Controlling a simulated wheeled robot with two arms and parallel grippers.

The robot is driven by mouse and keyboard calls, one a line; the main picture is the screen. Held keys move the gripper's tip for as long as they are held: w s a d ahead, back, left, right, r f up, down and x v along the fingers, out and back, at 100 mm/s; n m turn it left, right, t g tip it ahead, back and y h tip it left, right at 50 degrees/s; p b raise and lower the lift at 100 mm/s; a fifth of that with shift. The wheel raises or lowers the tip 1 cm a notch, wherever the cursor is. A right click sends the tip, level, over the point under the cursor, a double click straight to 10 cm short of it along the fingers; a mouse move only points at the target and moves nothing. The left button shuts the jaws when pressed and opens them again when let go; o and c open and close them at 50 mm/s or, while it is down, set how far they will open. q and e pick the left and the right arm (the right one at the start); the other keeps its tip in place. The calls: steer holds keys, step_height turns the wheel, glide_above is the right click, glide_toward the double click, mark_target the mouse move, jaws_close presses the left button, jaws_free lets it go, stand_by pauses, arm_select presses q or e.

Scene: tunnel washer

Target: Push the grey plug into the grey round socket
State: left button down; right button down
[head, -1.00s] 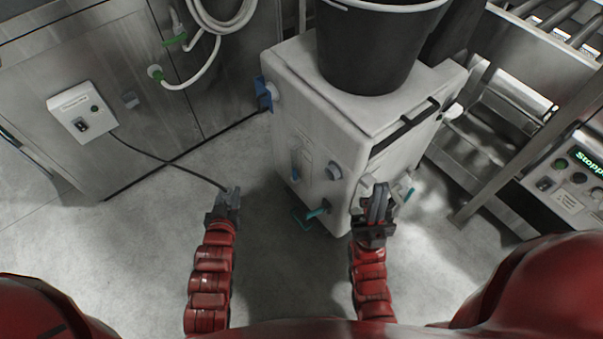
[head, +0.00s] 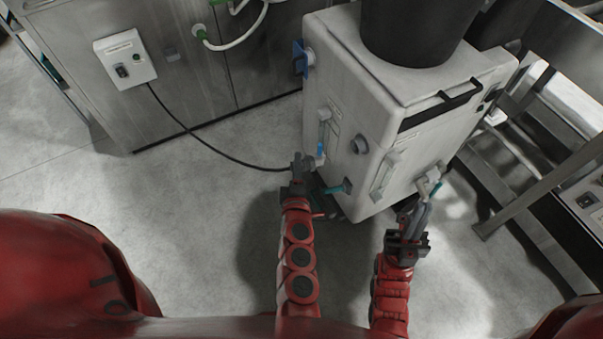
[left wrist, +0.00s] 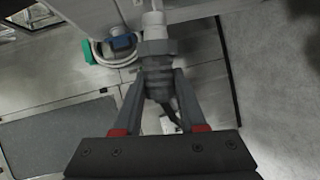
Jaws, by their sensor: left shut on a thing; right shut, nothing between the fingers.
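My left gripper (head: 299,168) is shut on the grey plug, whose black cable runs back to a box on the steel panel. In the left wrist view the grey plug (left wrist: 156,62) sits between the fingers, with a paler round end pointing away. My right gripper (head: 416,222) is shut and empty, close in front of the unit's right side.
The white unit (head: 355,75) carries a black bucket (head: 415,30). A blue fitting (head: 302,57), a teal-handled valve (head: 335,188) and a pale fitting (head: 427,185) stick out from it. The cable (head: 200,140) hangs across the left floor. Steel framing stands at right.

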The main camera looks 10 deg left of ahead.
arm_select(q)
steer(key=shift+s+d+f+n+y+b, duration=0.1)
steer(key=shift+d+f+n+y+b, duration=0.1)
steer(key=shift+d+f+n+y, duration=0.35)
steer(key=shift+d+f+n+y+b, duration=0.1)
steer(key=shift+f+n+y+b, duration=0.15)
steer(key=shift+n, duration=0.5)
steer(key=w+d, duration=0.5)
steer(key=d, duration=0.2)
stand_by(0.3)
steer(key=shift+w+d+r, duration=0.1)
steer(key=shift+w+d+b, duration=0.4)
steer(key=shift+w+d, duration=0.15)
steer(key=shift+d, duration=0.15)
steer(key=shift+w+d, duration=0.2)
steer(key=shift+d, duration=0.05)
stand_by(0.6)
stand_by(0.5)
steer(key=shift+c, duration=1.9)
jaws_free()
